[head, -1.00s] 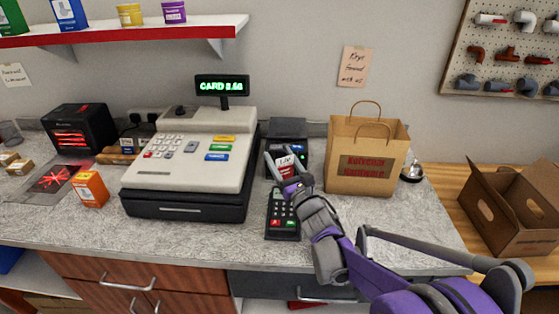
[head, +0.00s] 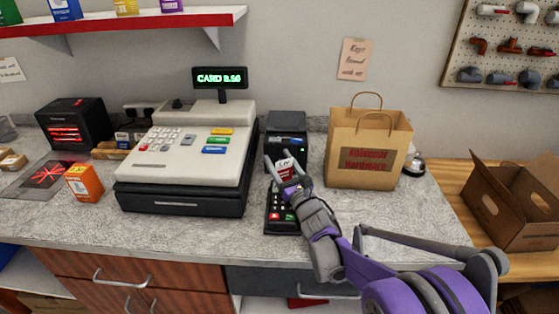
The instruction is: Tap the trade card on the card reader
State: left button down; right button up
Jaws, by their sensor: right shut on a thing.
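My right gripper (head: 279,172) is shut on the trade card (head: 287,168), a small white and red card. It holds the card over the far end of the card reader (head: 280,218). The reader is a dark keypad terminal lying on the counter, with green and red keys showing. My gripper and the card hide its upper part, and I cannot tell whether the card touches it. My left gripper is not in view.
The till (head: 185,165) stands left of the reader. A dark printer-like box (head: 286,125) stands behind it. A brown paper bag (head: 367,150) stands to the right, with a bell (head: 413,165) beside it. An orange box (head: 84,183) stands at the left. The counter front is clear.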

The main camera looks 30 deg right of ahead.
jog(key=shift+f+b, duration=0.3)
jog(key=shift+f, duration=0.1)
dwell(0.4)
jog(key=shift+r, duration=0.1)
dwell(0.3)
jog(key=shift+r+p, duration=0.8)
jog(key=shift+r, duration=0.15)
